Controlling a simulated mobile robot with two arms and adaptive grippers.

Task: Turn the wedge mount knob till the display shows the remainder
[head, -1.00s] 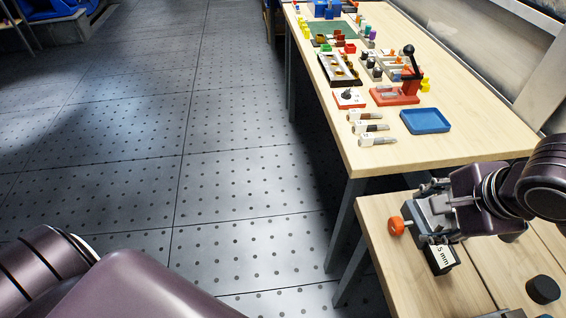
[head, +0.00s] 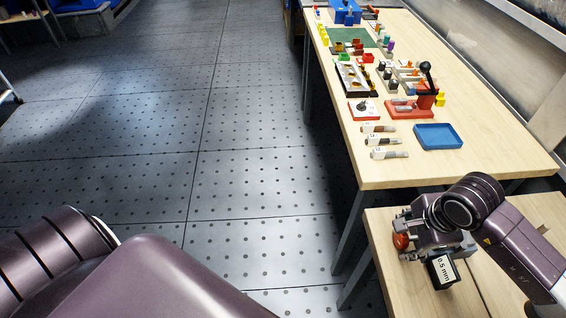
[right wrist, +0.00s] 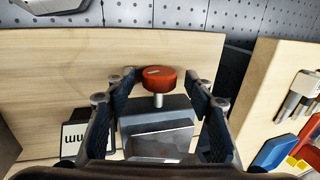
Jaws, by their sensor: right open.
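The wedge mount (right wrist: 158,118) is a grey block on the low wooden table. Its orange-red knob (right wrist: 160,80) sits on a short pale stem at the block's far end in the right wrist view. The knob also shows in the head view (head: 401,241), partly covered. The display (head: 445,268) beside the mount reads "0.5 mm"; it is partly hidden in the right wrist view (right wrist: 75,138). My right gripper (right wrist: 163,88) is open, with one finger on each side of the knob and visible gaps between. My left gripper is out of view.
The low table (head: 385,222) stands against a taller workbench (head: 480,160) holding a blue tray (head: 438,136), a red lever press (head: 410,108) and several small parts. In the right wrist view, the workbench (right wrist: 262,85) is close on the right. Perforated floor lies left.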

